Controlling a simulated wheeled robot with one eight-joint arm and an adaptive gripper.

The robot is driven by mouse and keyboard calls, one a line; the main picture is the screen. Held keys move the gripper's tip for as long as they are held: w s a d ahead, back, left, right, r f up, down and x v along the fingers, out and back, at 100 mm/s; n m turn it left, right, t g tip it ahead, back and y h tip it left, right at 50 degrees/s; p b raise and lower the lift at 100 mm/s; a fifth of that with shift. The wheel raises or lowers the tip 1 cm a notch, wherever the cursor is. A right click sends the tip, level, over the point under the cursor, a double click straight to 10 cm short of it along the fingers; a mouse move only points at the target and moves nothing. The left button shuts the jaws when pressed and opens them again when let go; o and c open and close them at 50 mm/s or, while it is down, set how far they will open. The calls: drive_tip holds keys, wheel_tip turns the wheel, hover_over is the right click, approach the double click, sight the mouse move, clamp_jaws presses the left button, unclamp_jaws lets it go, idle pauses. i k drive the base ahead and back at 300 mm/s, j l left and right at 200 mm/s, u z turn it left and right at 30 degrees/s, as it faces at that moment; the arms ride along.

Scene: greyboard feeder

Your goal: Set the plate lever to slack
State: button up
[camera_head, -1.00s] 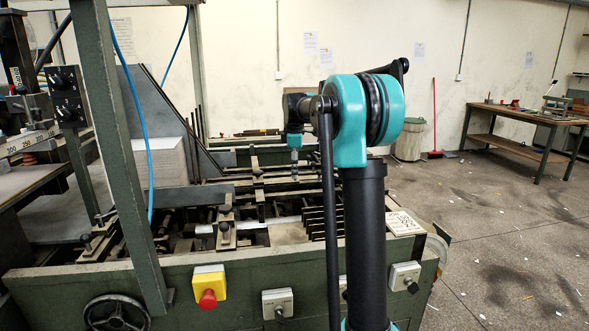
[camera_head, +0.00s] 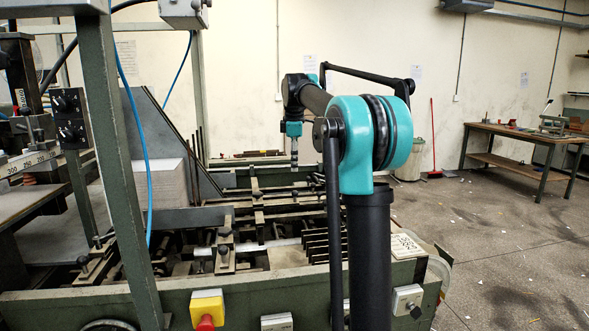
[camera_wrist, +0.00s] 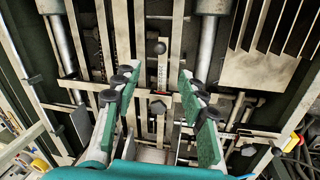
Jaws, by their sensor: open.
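My gripper (camera_head: 294,160) hangs pointing down above the machine bed, its fingers apart and empty. In the wrist view my gripper (camera_wrist: 159,80) frames a narrow slotted bar between its green-padded fingers. A small dark knob (camera_wrist: 160,48) sits on that bar beyond the fingertips, with a pale scale strip (camera_wrist: 162,74) with red on it just below. Another dark knob (camera_wrist: 158,107) lies nearer, between the fingers. I cannot tell which of these, if any, is the plate lever, nor its setting. No contact shows.
The green machine frame (camera_head: 262,285) has a yellow box with a red button (camera_head: 206,310) in front. A green post (camera_head: 118,170) and blue hose stand at left. Floor is open at right, before a wooden table (camera_head: 520,132).

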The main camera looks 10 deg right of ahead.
sight(97, 241)
drive_tip(key=k, duration=1)
